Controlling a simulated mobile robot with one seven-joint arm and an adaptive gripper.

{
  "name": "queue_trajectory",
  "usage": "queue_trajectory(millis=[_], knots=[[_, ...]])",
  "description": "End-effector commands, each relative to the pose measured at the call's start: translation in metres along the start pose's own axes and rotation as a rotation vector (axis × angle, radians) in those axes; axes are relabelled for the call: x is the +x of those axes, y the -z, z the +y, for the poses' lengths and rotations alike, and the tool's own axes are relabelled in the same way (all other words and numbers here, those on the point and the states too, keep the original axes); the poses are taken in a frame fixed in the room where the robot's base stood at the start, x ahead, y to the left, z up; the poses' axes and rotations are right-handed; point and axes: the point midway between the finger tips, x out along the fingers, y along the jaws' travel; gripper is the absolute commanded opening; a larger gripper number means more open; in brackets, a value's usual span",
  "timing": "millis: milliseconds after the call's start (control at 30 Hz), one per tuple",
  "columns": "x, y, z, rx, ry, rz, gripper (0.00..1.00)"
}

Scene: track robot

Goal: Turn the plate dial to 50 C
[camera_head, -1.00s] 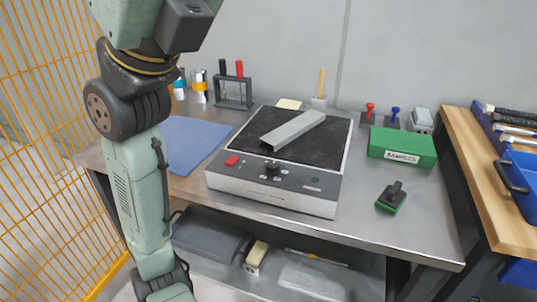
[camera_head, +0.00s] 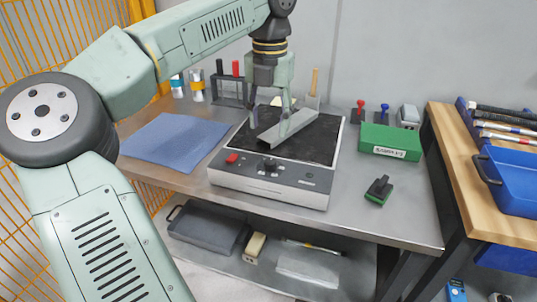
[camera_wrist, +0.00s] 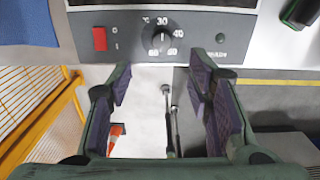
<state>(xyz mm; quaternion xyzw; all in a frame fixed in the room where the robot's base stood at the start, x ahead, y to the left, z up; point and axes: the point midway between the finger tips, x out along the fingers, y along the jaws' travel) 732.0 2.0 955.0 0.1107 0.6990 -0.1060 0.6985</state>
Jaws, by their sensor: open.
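The hot plate (camera_head: 256,185) stands on the metal bench with its control panel facing front. Its black dial (camera_head: 269,164) sits mid-panel. In the wrist view the dial (camera_wrist: 162,40) shows upright, with numbers from 30 at the top and 40 at the right round to lower ones hard to read. A pale mark on the knob seems to point up toward 30. My gripper (camera_head: 270,114) is open and empty, pointing down, and overlaps the plate top in the head view. In the wrist view its fingers (camera_wrist: 160,75) are apart, below the dial in the picture and not touching it.
A grey metal bar (camera_head: 288,128) lies on the plate's dark top. A red switch (camera_wrist: 99,39) is left of the dial. A green box (camera_head: 390,143) and green-based stamp-like block (camera_head: 379,190) stand to the right. A blue mat (camera_head: 172,139) lies left.

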Motion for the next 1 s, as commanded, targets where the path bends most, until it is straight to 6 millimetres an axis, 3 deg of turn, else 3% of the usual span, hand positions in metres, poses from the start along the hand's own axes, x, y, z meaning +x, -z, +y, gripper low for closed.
queue_trajectory(millis=[500,700,1000], knots=[[0.087,0.0,-0.003,0.006,0.006,-0.001,0.46],[0.101,0.0,-0.003,0.006,0.007,-0.002,0.46],[0.102,0.0,-0.003,0.006,0.007,-0.003,0.44]])
